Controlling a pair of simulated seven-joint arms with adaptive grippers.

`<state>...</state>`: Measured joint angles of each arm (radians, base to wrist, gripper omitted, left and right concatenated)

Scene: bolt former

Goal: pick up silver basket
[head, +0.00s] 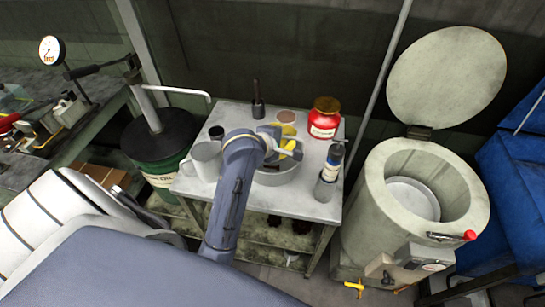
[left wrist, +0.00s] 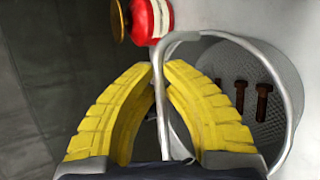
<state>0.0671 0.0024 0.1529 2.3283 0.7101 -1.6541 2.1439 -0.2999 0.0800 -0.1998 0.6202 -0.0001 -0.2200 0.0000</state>
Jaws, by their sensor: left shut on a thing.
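The silver basket (head: 283,178) sits at the middle of the small metal table in the head view, partly hidden by my left arm. My left gripper (head: 289,147) is over it. In the left wrist view, the yellow fingers of my left gripper (left wrist: 158,78) close around the basket's thin metal handle, which runs between them. The basket (left wrist: 212,55) shows a perforated inside with rusty bolts in it. My right gripper is in neither view.
On the table (head: 307,205) stand a grey mug (head: 205,161), a red jar (head: 324,118) and a dark-topped cylinder (head: 329,170). A round furnace-like vessel (head: 382,195) with its lid raised stands to the right. A green drum (head: 160,172) is at left.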

